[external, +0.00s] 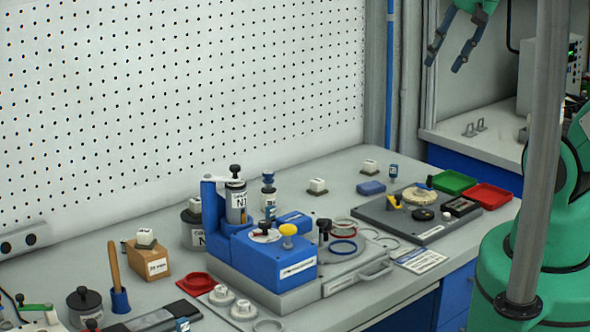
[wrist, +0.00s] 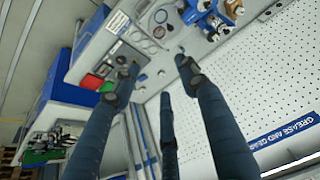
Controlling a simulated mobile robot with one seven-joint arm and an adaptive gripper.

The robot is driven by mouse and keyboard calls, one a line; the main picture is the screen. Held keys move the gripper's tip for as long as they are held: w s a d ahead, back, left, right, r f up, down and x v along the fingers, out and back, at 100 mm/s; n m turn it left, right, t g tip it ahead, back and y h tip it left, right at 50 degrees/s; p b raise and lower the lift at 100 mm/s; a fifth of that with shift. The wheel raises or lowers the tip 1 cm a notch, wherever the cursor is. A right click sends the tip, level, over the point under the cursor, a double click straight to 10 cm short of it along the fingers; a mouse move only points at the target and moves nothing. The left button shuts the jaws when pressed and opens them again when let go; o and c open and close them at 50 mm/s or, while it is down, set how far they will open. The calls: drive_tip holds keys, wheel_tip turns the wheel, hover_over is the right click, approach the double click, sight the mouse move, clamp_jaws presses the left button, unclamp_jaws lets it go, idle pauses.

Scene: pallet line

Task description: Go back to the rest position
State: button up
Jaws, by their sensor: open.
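My gripper (external: 455,48) is at the top right of the external view, raised well above the bench. Its blue fingers are spread apart with nothing between them. In the wrist view the dark blue fingers of my gripper (wrist: 160,85) reach over a tilted view of the bench, apart from everything on it. My green arm stands at the right of the external view, partly behind a grey post.
The bench (external: 345,205) carries a blue press fixture (external: 260,255), a grey plate with round parts (external: 400,215), a green tray (external: 453,182) and a red tray (external: 488,196). A pegboard (external: 180,90) stands behind. A grey post (external: 537,150) stands in front of my arm.

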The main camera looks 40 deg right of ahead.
wheel_tip(320, 180, down, 11)
drive_tip(key=b, duration=1)
idle(0.7)
